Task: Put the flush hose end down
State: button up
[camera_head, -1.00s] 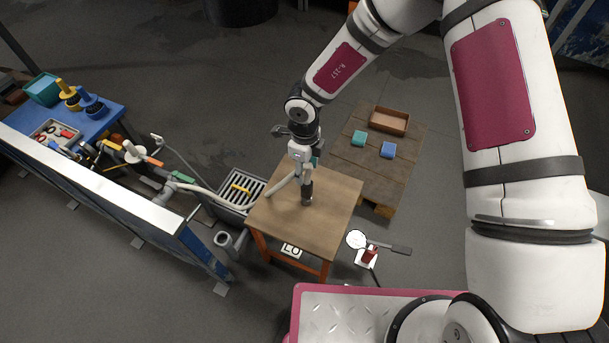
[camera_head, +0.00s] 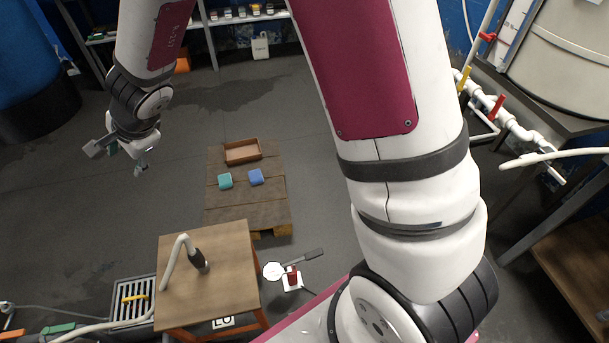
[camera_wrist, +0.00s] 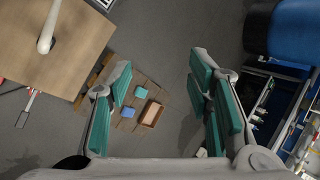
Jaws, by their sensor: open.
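The flush hose end (camera_head: 197,258) has a dark nozzle and a pale hose that arches up and over to the left. It rests on the small wooden table (camera_head: 225,285), nozzle standing near the middle of the top. The pale hose also shows in the wrist view (camera_wrist: 46,38), over the table top (camera_wrist: 75,50) at upper left. My gripper (camera_head: 140,165) is well apart from the table, up and to its left in the head view. In the wrist view its teal-padded fingers (camera_wrist: 160,95) are wide apart with nothing between them.
A pallet (camera_head: 245,205) behind carries a brown tray (camera_head: 242,152), a teal block (camera_head: 225,181) and a blue block (camera_head: 256,177).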

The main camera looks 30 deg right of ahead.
jog(key=s+d+r+n+g+y, duration=0.1)
jog(key=s+d+r+n, duration=0.1)
jog(key=s+r+n, duration=0.35)
jog(key=s+d+r+n, duration=0.3)
jog(key=s+r, duration=0.4)
jog(key=r, duration=0.1)
jog(key=s+d+n+g+h, duration=0.1)
jog(key=s+d+n+h, duration=0.1)
jog(key=s+d, duration=0.7)
jog(key=s+d+r+n+g+h, duration=0.1)
jog(key=s+d+n+g+h, duration=0.1)
jog(key=s+d, duration=0.7)
jog(key=s+n+h, duration=0.1)
jog(key=s, duration=0.6)
jog(key=shift+s, duration=0.35)
jog(key=shift+a+r, duration=0.1)
notch_tip(320, 180, up, 14)
jog(key=t+p, duration=0.2)
jog(key=p, duration=1)
jog(key=shift+r+p, duration=0.15)
jog(key=shift+p, duration=0.2)
jog(key=shift+w, duration=0.15)
